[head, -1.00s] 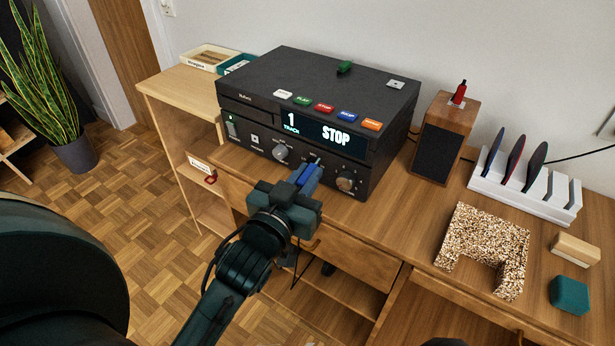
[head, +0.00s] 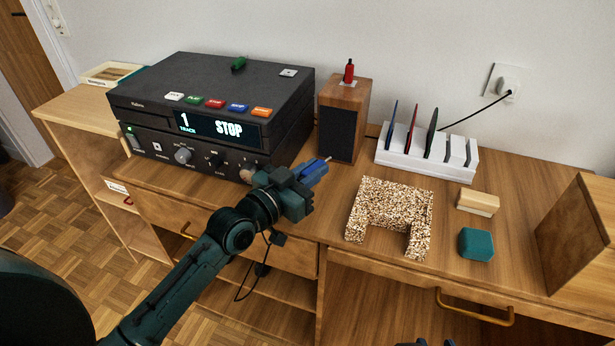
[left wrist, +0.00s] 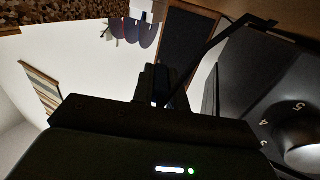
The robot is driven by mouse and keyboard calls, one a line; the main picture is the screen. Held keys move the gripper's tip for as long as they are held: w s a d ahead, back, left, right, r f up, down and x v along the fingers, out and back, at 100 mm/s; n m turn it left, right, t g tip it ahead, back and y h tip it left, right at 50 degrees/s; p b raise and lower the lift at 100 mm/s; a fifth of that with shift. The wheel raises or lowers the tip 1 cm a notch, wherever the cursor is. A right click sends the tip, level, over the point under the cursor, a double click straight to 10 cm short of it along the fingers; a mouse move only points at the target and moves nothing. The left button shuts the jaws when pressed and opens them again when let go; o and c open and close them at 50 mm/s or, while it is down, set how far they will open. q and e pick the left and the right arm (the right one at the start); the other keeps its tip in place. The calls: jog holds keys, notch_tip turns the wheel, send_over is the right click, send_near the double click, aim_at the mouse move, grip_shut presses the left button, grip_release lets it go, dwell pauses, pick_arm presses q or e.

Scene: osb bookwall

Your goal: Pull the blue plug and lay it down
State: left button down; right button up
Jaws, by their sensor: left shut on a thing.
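The blue plug (head: 313,171) is in my left gripper (head: 306,180), which is shut on it. Its thin metal tip is bare and points up and right, clear of the black player (head: 215,100). The gripper holds it above the desk, right of the player's front corner and in front of the wooden speaker. In the left wrist view the gripper's fingers (left wrist: 160,84) are dark and the plug is hard to make out. Dark tips that may be my right gripper (head: 435,343) just show at the bottom edge; their opening is unclear.
On the desk (head: 310,215) stand a speaker (head: 343,120), a white rack (head: 425,160) with upright discs, a speckled U-shaped block (head: 390,205), a wooden block (head: 478,202) and a teal block (head: 476,244). A wooden panel (head: 575,240) stands at right. Bare desk lies between speaker and speckled block.

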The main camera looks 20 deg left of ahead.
dwell(0.5)
pick_arm(q)
jog(key=shift+f, duration=0.3)
jog(key=shift+f+b, duration=0.9)
jog(key=shift+f, duration=0.5)
jog(key=shift+f+b, duration=0.45)
jog(key=shift+f, duration=0.25)
pick_arm(e)
jog(key=shift+s+d+r+t, duration=0.3)
jog(key=shift+d+r+t, duration=0.1)
jog(key=shift+d+t, duration=0.15)
pick_arm(q)
jog(key=shift+f+b, duration=0.3)
jog(key=shift+f, duration=0.15)
pick_arm(e)
jog(key=shift+f, duration=0.5)
